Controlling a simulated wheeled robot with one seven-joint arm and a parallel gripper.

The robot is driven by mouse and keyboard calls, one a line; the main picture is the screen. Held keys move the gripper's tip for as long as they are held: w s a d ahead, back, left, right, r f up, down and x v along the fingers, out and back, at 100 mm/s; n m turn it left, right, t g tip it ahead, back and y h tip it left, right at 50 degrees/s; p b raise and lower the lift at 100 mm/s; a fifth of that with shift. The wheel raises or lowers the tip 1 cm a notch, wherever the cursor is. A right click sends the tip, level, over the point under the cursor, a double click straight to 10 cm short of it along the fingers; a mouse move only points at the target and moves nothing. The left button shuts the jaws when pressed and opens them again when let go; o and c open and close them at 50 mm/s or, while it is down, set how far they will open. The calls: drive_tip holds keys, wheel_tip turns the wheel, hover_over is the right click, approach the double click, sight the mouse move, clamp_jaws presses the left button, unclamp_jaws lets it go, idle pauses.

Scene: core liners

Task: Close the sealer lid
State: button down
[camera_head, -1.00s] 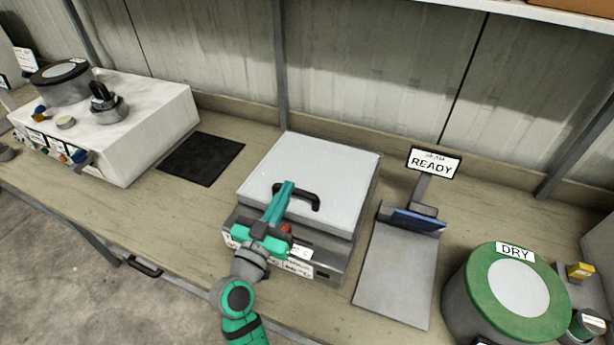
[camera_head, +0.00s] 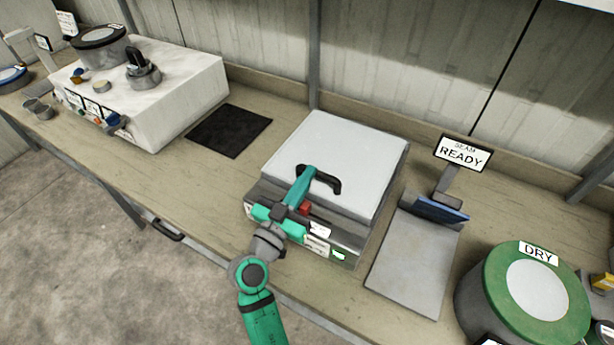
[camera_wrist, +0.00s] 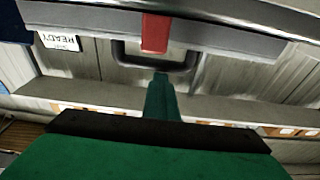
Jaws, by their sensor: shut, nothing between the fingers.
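The sealer (camera_head: 362,238) is a grey metal box in the middle of the bench. Its pale flat lid (camera_head: 350,145) lies over the top, apparently down. A black bar handle (camera_head: 325,182) is on the lid's front part. A red piece (camera_head: 304,208) sits at the front edge, and a small green light or display shows on the front right. My gripper (camera_head: 311,174) is shut and empty, its teal fingertips over the lid front beside the handle's left end. In the wrist view the fingertips (camera_wrist: 161,76) are close to the handle (camera_wrist: 185,66); contact cannot be told.
A plate with a READY sign (camera_head: 463,153) stands right of the sealer. A green-topped drum marked DRY (camera_head: 500,285) is at the front right. A black mat (camera_head: 229,131) and a white machine (camera_head: 180,85) lie to the left. The bench between mat and sealer is clear.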

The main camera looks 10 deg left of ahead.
drive_tip(key=v, duration=0.9)
drive_tip(key=shift+s+r, duration=0.25)
drive_tip(key=shift+r, duration=0.05)
drive_tip(key=shift+w+a, duration=0.1)
